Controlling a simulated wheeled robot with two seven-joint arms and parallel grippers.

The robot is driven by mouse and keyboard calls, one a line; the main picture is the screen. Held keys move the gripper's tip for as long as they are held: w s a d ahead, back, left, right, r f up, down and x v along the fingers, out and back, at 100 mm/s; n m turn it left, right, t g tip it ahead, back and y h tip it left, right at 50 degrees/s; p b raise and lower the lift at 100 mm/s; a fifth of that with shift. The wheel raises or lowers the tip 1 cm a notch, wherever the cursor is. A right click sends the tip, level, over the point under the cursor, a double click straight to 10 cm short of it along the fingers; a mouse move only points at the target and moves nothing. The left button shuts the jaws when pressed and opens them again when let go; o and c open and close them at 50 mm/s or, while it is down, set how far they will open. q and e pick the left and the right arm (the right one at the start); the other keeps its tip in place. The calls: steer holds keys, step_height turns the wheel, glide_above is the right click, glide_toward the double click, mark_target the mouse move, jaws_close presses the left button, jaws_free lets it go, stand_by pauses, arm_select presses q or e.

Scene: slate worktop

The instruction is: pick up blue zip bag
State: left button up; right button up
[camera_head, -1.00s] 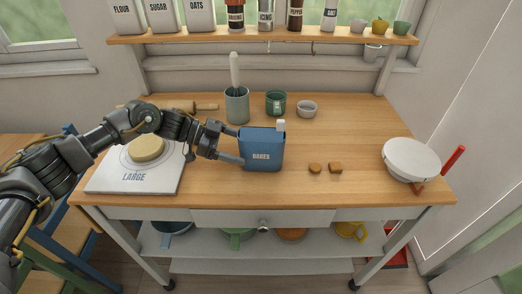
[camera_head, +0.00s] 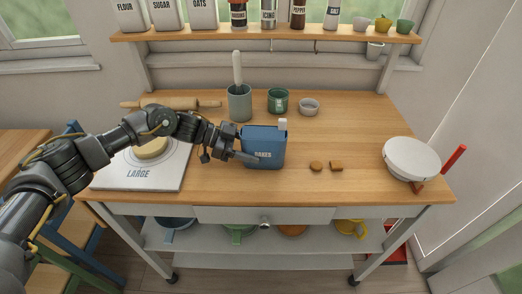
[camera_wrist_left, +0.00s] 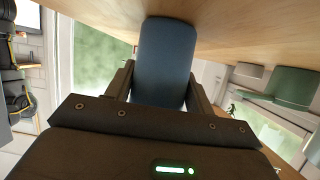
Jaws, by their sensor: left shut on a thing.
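The blue zip bag (camera_head: 264,148) stands upright on the wooden worktop, with a white piece at its top right corner and pale lettering on its front. My left gripper (camera_head: 240,142) comes in from the left and is shut on the bag's left side. In the left wrist view the blue bag (camera_wrist_left: 164,62) sits between the two fingers (camera_wrist_left: 160,85). In the head view the far finger is mostly hidden. I cannot make out a gap between bag and worktop. My right gripper is not in view.
A white board (camera_head: 140,178) marked LARGE lies left, under my arm. Two small brown pieces (camera_head: 326,166) lie right of the bag. A utensil crock (camera_head: 239,103), a green mug (camera_head: 278,100) and a small bowl (camera_head: 309,107) stand behind. A white bowl (camera_head: 411,158) stands at right.

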mark_target(251, 141)
arm_select(q)
steer(key=shift+r, duration=0.1)
steer(key=shift+r, duration=0.25)
step_height(251, 141, up, 2)
steer(key=shift+w+r+b, duration=0.1)
steer(key=shift+r+b, duration=0.05)
steer(key=shift+b, duration=0.8)
steer(key=s+r+b, duration=0.2)
steer(key=s+r, duration=0.8)
steer(key=s, duration=0.4)
steer(key=shift+d, duration=0.4)
